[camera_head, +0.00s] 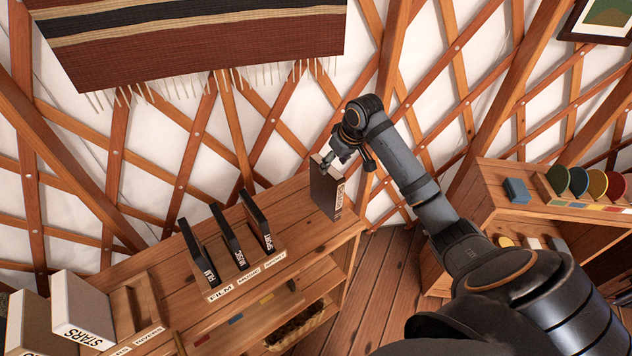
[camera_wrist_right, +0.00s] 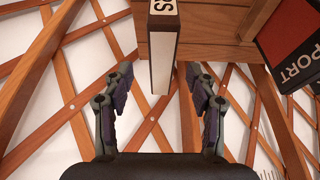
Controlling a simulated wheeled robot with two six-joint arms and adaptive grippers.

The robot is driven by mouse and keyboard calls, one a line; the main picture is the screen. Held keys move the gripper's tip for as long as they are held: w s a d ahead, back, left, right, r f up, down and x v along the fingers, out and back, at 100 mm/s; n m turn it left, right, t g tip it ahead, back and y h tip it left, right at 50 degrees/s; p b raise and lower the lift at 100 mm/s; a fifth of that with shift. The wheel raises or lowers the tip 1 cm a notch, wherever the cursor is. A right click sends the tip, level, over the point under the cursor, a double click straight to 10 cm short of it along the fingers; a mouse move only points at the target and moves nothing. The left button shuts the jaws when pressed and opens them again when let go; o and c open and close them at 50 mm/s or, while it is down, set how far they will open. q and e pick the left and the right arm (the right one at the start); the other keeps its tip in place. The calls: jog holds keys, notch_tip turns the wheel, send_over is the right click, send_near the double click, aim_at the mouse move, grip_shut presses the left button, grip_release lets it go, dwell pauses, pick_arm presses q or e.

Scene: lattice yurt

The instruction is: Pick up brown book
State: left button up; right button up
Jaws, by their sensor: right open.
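The brown book (camera_head: 325,190) stands upright near the right end of the wooden shelf top, with a pale lettered label on its spine. My right gripper (camera_head: 334,160) is at the book's upper end, covering part of its top edge. In the right wrist view the book (camera_wrist_right: 163,55) reaches down between the two open fingers of the right gripper (camera_wrist_right: 160,76), with a visible gap on each side. My left gripper is not in view.
Several dark books in a labelled rack (camera_head: 240,288) stand left of the brown book, with bare wood between. Pale books (camera_head: 85,305) stand at the far left. A lattice wall is behind. A second shelf with coloured discs (camera_head: 597,183) is at the right.

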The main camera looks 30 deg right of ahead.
aim_at(331, 170)
jog(key=shift+w+f, duration=0.4)
jog(key=shift+f, duration=0.1)
jog(key=shift+s+f+p, duration=0.35)
jog(key=shift+f+p, duration=0.4)
jog(key=shift+f, duration=0.05)
jog(key=shift+x, duration=0.85)
jog(key=shift+w+f, duration=0.15)
jog(key=shift+w, duration=0.25)
pick_arm(q)
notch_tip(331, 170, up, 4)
jog(key=p, duration=0.2)
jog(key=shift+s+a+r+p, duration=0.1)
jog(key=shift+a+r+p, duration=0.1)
jog(key=shift+p, duration=0.15)
pick_arm(e)
jog(key=x, duration=0.2)
jog(key=w+x, duration=0.1)
jog(key=x, duration=0.2)
jog(key=shift+a+r, duration=0.2)
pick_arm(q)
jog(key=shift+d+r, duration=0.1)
pick_arm(e)
jog(key=shift+w+f, duration=0.1)
jog(key=shift+f, duration=0.15)
grip_shut()
